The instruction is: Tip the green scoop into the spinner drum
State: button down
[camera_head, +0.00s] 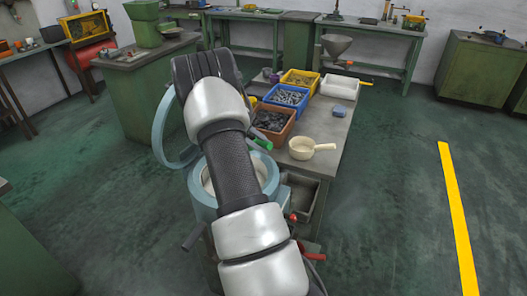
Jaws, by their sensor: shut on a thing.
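The spinner drum (203,201) is a pale blue round tub standing at the left front of the workbench. Its ring-shaped lid (165,130) stands raised at the left. My arm crosses in front of the drum and hides much of its mouth; a pale inside shows at the left. A green handle (263,144), which looks like the scoop's, sticks out to the right from behind my arm, above the drum's far right rim. The rest of the scoop is hidden. My gripper is hidden behind my arm, so its hold on the scoop cannot be seen.
The workbench (327,180) holds a brown bin (272,126), a blue bin (286,96) and a yellow bin (299,79) of metal parts, a cream pan (303,147), a white tray (340,87) and a blue block (339,111). Open floor lies to the right.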

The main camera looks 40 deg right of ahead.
jog(key=shift+a+f+m+h+b, duration=0.2)
jog(key=shift+h+b, duration=0.5)
jog(key=shift+b, duration=0.8)
jog(key=shift+a+f+m+h+b, duration=0.15)
jog(key=shift+h+b, duration=0.55)
jog(key=shift+b, duration=0.85)
jog(key=shift+a+f+m+h+b, duration=0.2)
jog(key=shift+h+b, duration=0.5)
jog(key=shift+b, duration=0.8)
jog(key=shift+s+a+f+m+g+h+b, duration=0.1)
jog(key=shift+a+f+m+g+h+b, duration=0.25)
jog(key=shift+h+b, duration=1.4)
jog(key=shift+s+a+f+m+g+h+b, duration=0.1)
jog(key=shift+a+f+m+h+b, duration=0.4)
jog(key=shift+b, duration=2.4)
jog(key=shift+a+f+m+g+h+b, duration=0.3)
jog(key=shift+h+b, duration=0.95)
jog(key=shift+b, duration=1.05)
jog(key=shift+a+r, duration=0.1)
